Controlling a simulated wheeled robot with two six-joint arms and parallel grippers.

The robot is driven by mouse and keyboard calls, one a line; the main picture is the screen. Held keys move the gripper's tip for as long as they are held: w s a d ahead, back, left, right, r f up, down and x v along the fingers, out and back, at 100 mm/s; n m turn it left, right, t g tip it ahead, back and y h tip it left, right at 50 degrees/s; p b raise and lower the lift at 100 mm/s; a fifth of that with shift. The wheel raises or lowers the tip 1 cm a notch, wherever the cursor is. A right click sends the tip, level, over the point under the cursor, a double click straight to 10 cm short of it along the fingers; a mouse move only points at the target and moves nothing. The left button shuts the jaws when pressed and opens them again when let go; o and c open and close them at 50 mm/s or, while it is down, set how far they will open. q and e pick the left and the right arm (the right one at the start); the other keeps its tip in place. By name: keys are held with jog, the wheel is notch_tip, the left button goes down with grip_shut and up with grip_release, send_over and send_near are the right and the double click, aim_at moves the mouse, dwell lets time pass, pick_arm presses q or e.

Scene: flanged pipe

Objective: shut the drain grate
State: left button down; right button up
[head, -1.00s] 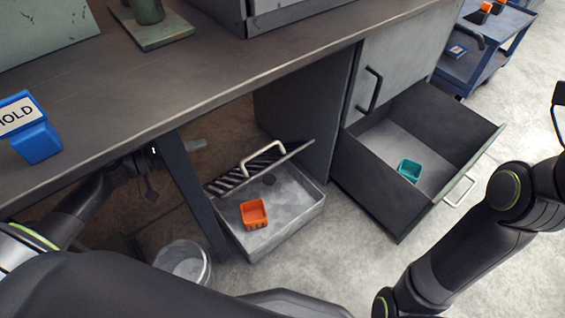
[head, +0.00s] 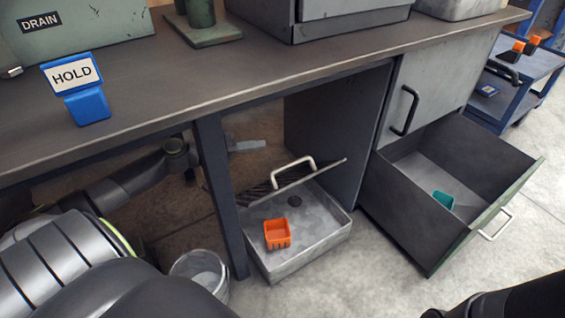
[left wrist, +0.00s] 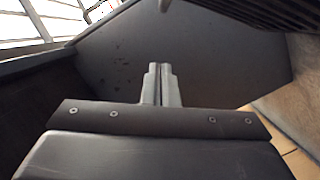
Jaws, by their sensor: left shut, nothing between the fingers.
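The drain grate (head: 262,191) is a dark slatted lid with a pale bar handle (head: 293,170). It stands tilted up over an open grey metal basin (head: 308,254) under the workbench. An orange basket (head: 277,234) sits inside the basin, next to a dark round drain hole. My left gripper (head: 262,144) reaches under the bench, behind the bench leg and left of the grate handle, apart from it. In the left wrist view its fingers (left wrist: 160,68) are together and empty, with dark slats (left wrist: 262,12) at upper right. My right gripper is out of view.
The bench leg (head: 220,190) stands between my left arm and the basin. A bucket (head: 200,273) is on the floor beside it. At right an open drawer (head: 415,215) holds a teal container (head: 443,200). A blue HOLD sign (head: 88,104) stands on the bench top.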

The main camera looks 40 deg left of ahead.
aim_at(288, 166)
pick_arm(q)
jog(key=shift+w+d+f+p, duration=0.45)
jog(key=shift+w+d+f, duration=0.1)
jog(key=shift+d, duration=0.5)
jog(key=shift+w+d+f+p, duration=0.4)
jog(key=shift+w+d, duration=0.2)
jog(key=shift+d, duration=0.45)
jog(key=shift+w+d+f+p, duration=0.45)
jog(key=shift+w+d+f, duration=0.1)
jog(key=shift+d, duration=0.5)
jog(key=shift+s+d+f, duration=0.25)
jog(key=shift+d+f, duration=0.15)
jog(key=shift+d, duration=0.2)
jog(key=shift+s+d+f, duration=0.25)
jog(key=shift+d+f, duration=0.15)
jog(key=shift+d, duration=0.15)
jog(key=shift+s+d+f, duration=0.1)
jog(key=shift+d, duration=0.1)
